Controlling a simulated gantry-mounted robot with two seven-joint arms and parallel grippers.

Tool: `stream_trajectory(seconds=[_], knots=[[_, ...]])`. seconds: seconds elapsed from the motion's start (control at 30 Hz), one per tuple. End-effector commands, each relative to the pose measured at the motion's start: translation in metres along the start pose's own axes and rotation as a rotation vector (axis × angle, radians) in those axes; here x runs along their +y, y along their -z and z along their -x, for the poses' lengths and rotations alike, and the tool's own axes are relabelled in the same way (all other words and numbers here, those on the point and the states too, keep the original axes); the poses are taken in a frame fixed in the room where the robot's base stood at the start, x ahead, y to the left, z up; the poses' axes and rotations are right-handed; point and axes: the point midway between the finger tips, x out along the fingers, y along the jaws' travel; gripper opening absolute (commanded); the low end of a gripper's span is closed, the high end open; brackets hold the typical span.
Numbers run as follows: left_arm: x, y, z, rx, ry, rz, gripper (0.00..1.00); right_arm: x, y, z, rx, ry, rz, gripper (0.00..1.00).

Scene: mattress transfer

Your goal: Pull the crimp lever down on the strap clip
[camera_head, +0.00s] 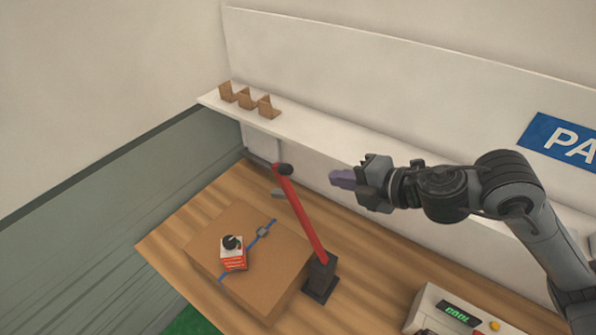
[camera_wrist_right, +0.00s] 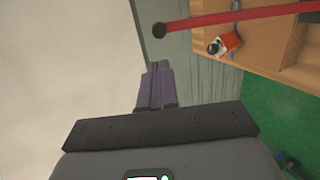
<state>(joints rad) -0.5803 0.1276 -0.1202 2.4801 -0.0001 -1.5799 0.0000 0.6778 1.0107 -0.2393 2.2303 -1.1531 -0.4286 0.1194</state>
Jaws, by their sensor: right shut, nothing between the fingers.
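The red crimp lever (camera_head: 302,218) rises from a dark base (camera_head: 321,277) on the wooden table and leans up to the left, ending in a black knob (camera_head: 285,170). In the right wrist view the lever (camera_wrist_right: 230,17) crosses the top, with its knob (camera_wrist_right: 159,30) at the left end. The grey strap clip (camera_head: 263,233) sits on a blue strap around a cardboard box (camera_head: 267,270). My right gripper (camera_head: 338,179) is shut and empty, to the right of the knob and apart from it. It also shows in the right wrist view (camera_wrist_right: 157,68). My left gripper is not in view.
A red and white packet (camera_head: 233,258) with a black item on it lies on the box. A machine with a green display (camera_head: 458,313) stands at the front right. A white shelf (camera_head: 310,138) behind holds small cardboard pieces (camera_head: 246,99). The table's left part is clear.

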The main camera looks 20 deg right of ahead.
Motion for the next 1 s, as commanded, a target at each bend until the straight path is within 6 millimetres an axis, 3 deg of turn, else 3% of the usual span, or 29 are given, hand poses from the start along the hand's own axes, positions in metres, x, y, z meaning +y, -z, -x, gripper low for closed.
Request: stream_trajectory(seconds=[0.6,0.8,1.0], knots=[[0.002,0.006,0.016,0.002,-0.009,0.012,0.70,0.001,0.001,-0.102,0.002,0.002,-0.003,0.00],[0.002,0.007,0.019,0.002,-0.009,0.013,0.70,0.000,0.000,-0.123,0.000,0.002,-0.001,0.00],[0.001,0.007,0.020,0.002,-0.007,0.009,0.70,0.000,0.000,-0.131,-0.001,0.001,0.001,0.00]])
